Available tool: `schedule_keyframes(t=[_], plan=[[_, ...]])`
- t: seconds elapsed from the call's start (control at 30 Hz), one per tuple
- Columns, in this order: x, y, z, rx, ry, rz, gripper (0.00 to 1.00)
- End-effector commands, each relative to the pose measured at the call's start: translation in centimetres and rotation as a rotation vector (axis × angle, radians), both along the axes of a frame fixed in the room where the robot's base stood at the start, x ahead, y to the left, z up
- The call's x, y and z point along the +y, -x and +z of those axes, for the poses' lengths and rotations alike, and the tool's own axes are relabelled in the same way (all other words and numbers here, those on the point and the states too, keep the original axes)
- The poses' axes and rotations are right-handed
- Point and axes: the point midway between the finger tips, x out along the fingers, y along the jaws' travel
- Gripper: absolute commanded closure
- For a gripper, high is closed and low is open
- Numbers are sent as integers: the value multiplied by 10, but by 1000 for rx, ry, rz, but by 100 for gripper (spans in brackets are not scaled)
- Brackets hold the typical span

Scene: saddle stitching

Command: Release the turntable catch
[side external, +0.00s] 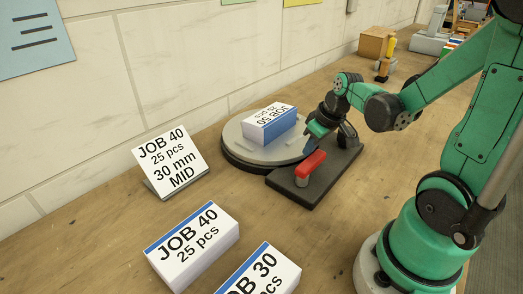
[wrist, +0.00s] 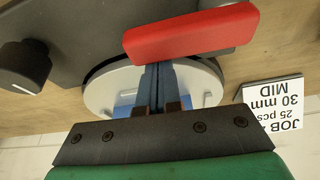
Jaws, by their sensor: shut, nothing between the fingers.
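The turntable (side external: 236,146) is a round grey disc on a dark base, and part of its disc (wrist: 100,90) shows in the wrist view. A red lever (side external: 311,164), which looks like the catch, sits on a dark plate (side external: 322,186) at the turntable's near right edge. In the wrist view the red lever (wrist: 190,34) crosses the top middle. My gripper (wrist: 158,72) is shut and empty, its blue fingertips close to the lever's edge. I cannot tell whether they touch it. In the side view my gripper (side external: 312,146) is just behind the lever, with its fingertips partly hidden.
A white block marked JOB 50 (side external: 269,124) lies on the turntable. A black knob (wrist: 24,62) stands on the plate. A JOB 40 sign (side external: 170,160) stands left; JOB 40 (side external: 193,247) and JOB 30 (side external: 262,272) blocks lie in front. A cardboard box (side external: 376,42) is behind.

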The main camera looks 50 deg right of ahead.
Motion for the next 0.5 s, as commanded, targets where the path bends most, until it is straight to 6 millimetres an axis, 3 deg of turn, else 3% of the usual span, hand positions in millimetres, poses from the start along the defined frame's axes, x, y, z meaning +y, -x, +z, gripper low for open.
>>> schedule_keyframes(t=[0.5], plan=[[-2,12,0,1,1,-193,100]])
